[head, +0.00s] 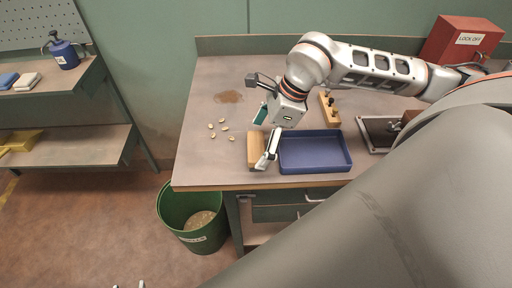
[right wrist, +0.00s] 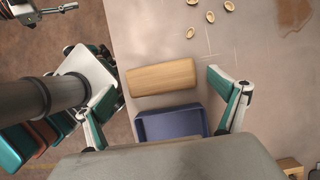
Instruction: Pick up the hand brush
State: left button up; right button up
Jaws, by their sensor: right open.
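The hand brush shows as a plain wooden block (head: 254,150) lying near the front edge of the workbench, left of the blue tray; no bristles are visible. My right gripper (head: 264,138) is open and empty above it, and one finger partly covers the brush in the head view. In the right wrist view the wooden block (right wrist: 160,77) lies between the spread fingers of the right gripper (right wrist: 162,84), toward its two ends, with no contact visible. Two pale tips of my left gripper (head: 129,285), spaced apart, show at the bottom edge of the head view.
The blue tray (head: 315,167) sits close beside the brush. Several small pale shells (head: 220,128) and a brown dust patch (head: 228,97) lie farther back. A green bin (head: 196,240) stands below the bench front. A wooden block with dark knobs (head: 329,110) stands behind the tray.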

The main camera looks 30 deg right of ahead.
aim_at(256, 145)
jog(key=shift+x, duration=1.2)
jog(key=c, duration=1.3)
jog(key=shift+w, duration=0.1)
jog(key=shift+r, duration=0.15)
notch_tip(256, 145, up, 20)
